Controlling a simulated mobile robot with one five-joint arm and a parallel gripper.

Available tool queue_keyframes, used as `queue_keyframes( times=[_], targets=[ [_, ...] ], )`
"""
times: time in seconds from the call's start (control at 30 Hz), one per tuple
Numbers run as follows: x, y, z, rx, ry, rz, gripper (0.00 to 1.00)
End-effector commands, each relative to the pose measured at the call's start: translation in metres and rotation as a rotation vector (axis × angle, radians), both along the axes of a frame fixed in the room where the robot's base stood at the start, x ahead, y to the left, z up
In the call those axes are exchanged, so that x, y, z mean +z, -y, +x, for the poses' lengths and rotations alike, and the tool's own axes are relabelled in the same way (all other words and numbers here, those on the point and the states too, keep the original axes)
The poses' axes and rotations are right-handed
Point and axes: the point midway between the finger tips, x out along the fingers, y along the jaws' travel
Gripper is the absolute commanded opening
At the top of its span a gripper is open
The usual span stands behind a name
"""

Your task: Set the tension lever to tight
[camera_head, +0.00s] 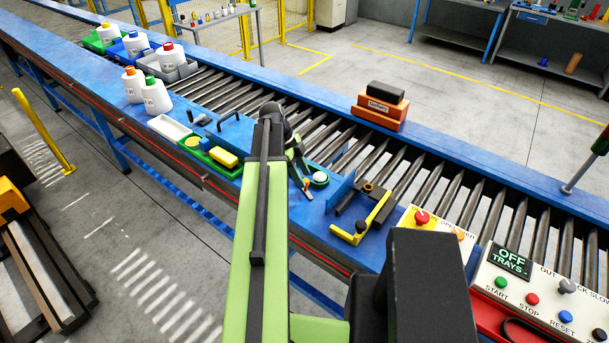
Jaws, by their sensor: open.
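A yellow lever-like bar (376,214) lies at an angle on the blue near edge of the conveyor, right of my gripper. It has a dark round part near its lower left end and a yellow foot. I see no readable tight mark on it, so its setting cannot be told. My gripper (304,184) is open over the conveyor's near edge, left of the lever and apart from it. My green arm hides part of the conveyor. A white round button or disc (320,178) is close beside the gripper.
A small upright blue plate (340,190) stands between gripper and lever. A brown block (374,191) is behind the lever. A control panel (525,286) with buttons is at right. Bottles (156,97) and a green tray (206,160) are at left. Rollers behind are mostly clear.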

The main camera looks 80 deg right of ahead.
Motion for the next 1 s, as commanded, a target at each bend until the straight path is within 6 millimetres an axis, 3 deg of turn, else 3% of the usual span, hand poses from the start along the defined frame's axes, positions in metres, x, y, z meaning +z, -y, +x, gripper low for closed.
queue_keyframes(
  times=[0.03, 0.6, 0.73, 1.0],
  targets=[
    [0.017, 0.001, 0.004, 0.001, 0.0, 0.0, 0.44],
    [0.138, 0.008, 0.051, -0.001, 0.0, -0.001, 0.44],
    [0.147, 0.008, 0.056, -0.002, 0.0, -0.001, 0.44],
    [0.144, 0.008, 0.057, -0.003, 0.0, -0.001, 0.44]
  ],
)
